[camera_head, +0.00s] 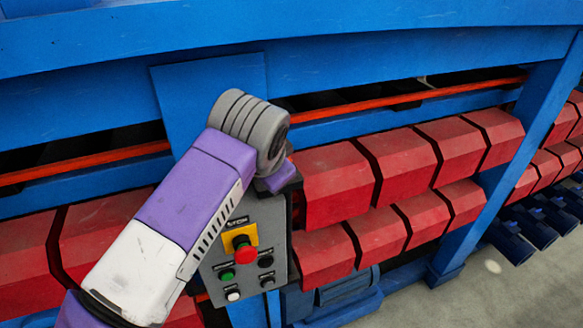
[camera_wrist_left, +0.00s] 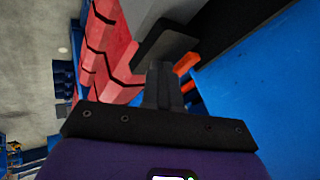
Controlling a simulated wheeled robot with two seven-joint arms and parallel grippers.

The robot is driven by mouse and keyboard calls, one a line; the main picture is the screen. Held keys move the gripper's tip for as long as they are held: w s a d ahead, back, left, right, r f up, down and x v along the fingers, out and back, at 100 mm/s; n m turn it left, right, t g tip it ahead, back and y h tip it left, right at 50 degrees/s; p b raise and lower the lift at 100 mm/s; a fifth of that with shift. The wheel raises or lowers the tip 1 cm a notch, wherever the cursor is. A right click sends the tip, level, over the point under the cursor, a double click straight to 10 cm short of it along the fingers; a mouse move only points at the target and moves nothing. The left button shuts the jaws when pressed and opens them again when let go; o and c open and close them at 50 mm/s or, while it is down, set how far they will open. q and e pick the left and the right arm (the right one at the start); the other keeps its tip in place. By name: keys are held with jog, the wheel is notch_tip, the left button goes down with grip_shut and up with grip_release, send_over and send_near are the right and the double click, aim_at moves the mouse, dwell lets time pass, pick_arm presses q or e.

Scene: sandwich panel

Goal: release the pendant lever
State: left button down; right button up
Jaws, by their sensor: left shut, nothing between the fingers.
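The grey pendant panel (camera_head: 278,222) hangs in front of the red rollers, with a red mushroom button (camera_head: 245,254) on a yellow plate and several small buttons. My left arm reaches across its left side, and the purple hand is at its top edge. The left fingertips are hidden in the head view. In the wrist view my left gripper (camera_wrist_left: 163,72) has its dark fingers together with nothing between them. A dark slab (camera_wrist_left: 165,45) lies just beyond the fingertips; I cannot tell whether it is the lever or whether they touch. No lever is clearly seen. My right gripper is not in view.
Red roller blocks (camera_head: 330,180) run in two rows behind and right of the panel. Blue machine beams (camera_head: 390,60) and an orange-red rail (camera_head: 400,98) cross above. The floor (camera_head: 490,275) is clear at the lower right.

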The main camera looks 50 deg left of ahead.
pick_arm(q)
jog(key=shift+w+a, duration=0.3)
jog(key=shift+w, duration=0.35)
jog(key=s+d+f+p+v, duration=0.1)
jog(key=d+v, duration=0.1)
jog(key=v, duration=1)
jog(key=shift+s+f, duration=0.15)
jog(key=shift+f, duration=0.2)
